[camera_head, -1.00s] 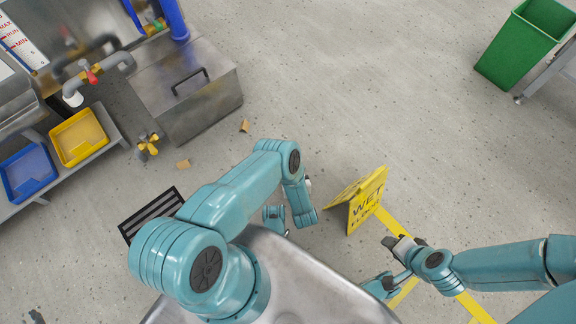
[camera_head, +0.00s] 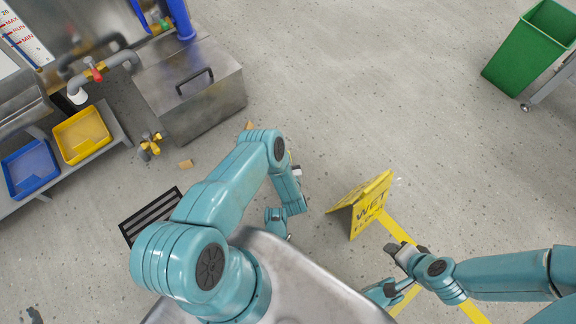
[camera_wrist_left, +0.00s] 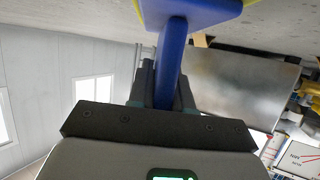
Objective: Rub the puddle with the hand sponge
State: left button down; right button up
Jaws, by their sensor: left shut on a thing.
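In the left wrist view, my left gripper (camera_wrist_left: 166,84) is shut on the blue handle of the hand sponge (camera_wrist_left: 200,10). The sponge's blue top and a yellow edge show beyond the fingers, near the floor at the top of that view. Its full underside is out of view. In the head view, the left arm hides most of its own gripper and the sponge. My right gripper (camera_head: 404,252) is small beside the yellow sign; I cannot tell its opening. I cannot make out the puddle in either view.
A yellow wet floor sign (camera_head: 366,206) stands right of my left arm, by yellow floor tape (camera_head: 395,226). A steel box (camera_head: 200,95), yellow tray (camera_head: 82,134), blue tray (camera_head: 30,168) and black floor grate (camera_head: 150,213) are left. A green bin (camera_head: 528,48) stands far right. Middle floor is clear.

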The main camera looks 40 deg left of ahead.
pick_arm(q)
jog(key=shift+w+a+f+b, duration=0.1)
jog(key=shift+w+a+b, duration=0.15)
jog(key=shift+a, duration=0.8)
jog(key=shift+w+a+b, duration=0.1)
jog(key=shift+w+a, duration=0.15)
jog(key=shift+a, duration=0.75)
jog(key=shift+w+a, duration=0.3)
jog(key=shift+a, duration=0.6)
jog(key=shift+w+a, duration=0.25)
jog(key=shift+a, duration=0.6)
notch_tip(320, 180, up, 6)
jog(key=p, duration=0.5)
jog(key=shift+r, duration=0.25)
notch_tip(320, 180, up, 3)
jog(key=p, duration=0.2)
jog(key=shift+f+p, duration=0.1)
jog(key=shift+p, duration=0.3)
